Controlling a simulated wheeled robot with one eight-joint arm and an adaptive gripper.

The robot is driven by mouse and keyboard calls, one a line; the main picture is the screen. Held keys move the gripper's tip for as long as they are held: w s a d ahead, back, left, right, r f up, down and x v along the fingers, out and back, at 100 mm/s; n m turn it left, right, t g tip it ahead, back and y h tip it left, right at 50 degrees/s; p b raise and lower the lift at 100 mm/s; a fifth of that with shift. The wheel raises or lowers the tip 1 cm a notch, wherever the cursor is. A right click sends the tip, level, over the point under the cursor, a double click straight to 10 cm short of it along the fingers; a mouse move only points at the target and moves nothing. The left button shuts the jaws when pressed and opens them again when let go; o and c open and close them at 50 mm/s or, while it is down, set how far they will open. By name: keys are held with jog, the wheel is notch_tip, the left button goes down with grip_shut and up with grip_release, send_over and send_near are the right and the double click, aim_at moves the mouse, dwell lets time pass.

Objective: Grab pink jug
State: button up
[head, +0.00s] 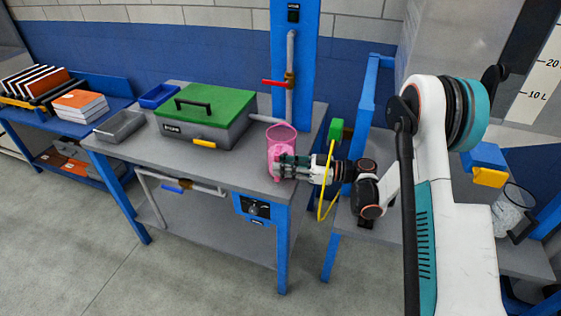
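The pink jug (280,136) stands upright near the right end of the grey-topped workbench (236,162). My gripper (282,166) reaches in from the right, roughly level, with its fingers at the lower right side of the jug. The fingers overlap the jug in this view and hide part of its lower side. The jug's handle is not clearly visible. I cannot tell whether the fingers touch the jug, or whether they are open or shut.
A grey toolbox with a green lid (212,107) stands left of the jug. A grey tray (119,126) and a blue bin (159,96) are further left. A blue column with a red-handled pipe (290,60) rises behind. A clear jug (511,212) stands at far right.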

jog(key=shift+w+a, duration=0.15)
jog(key=shift+a, duration=0.8)
grip_shut()
jog(key=shift+r, duration=0.2)
